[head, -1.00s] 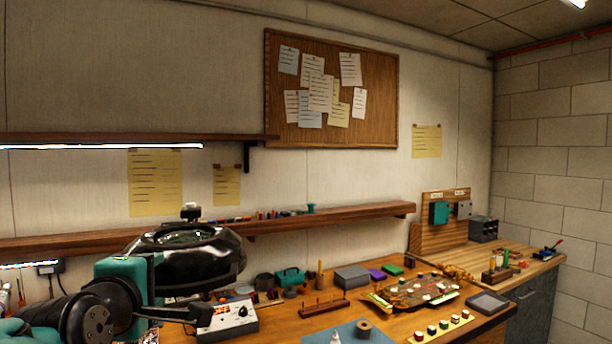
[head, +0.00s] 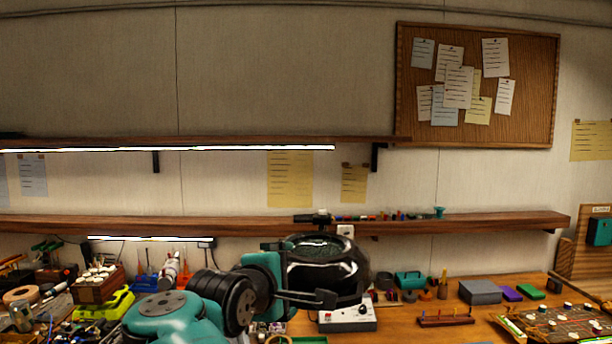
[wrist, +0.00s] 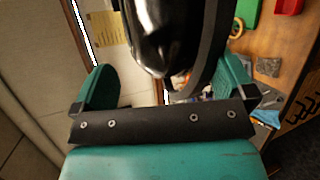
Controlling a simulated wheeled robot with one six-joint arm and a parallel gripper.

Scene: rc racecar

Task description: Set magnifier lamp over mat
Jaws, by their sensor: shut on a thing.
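The magnifier lamp's glossy black round head (head: 326,262) is in the middle of the head view, raised above the bench. My gripper (head: 290,272) is shut on it from the left. In the wrist view, the lamp's black head (wrist: 155,35) fills the space between the teal fingers of my gripper (wrist: 165,80). I cannot make out the mat in the head view. A small blue patch shows at the right of the wrist view, and I cannot tell whether it is the mat.
A white control box (head: 348,318) stands on the bench just below the lamp. A wooden shelf (head: 480,222) runs along the wall behind it. Tools and a yellow-green holder (head: 103,305) crowd the left. A circuit board (head: 565,322) lies at the right.

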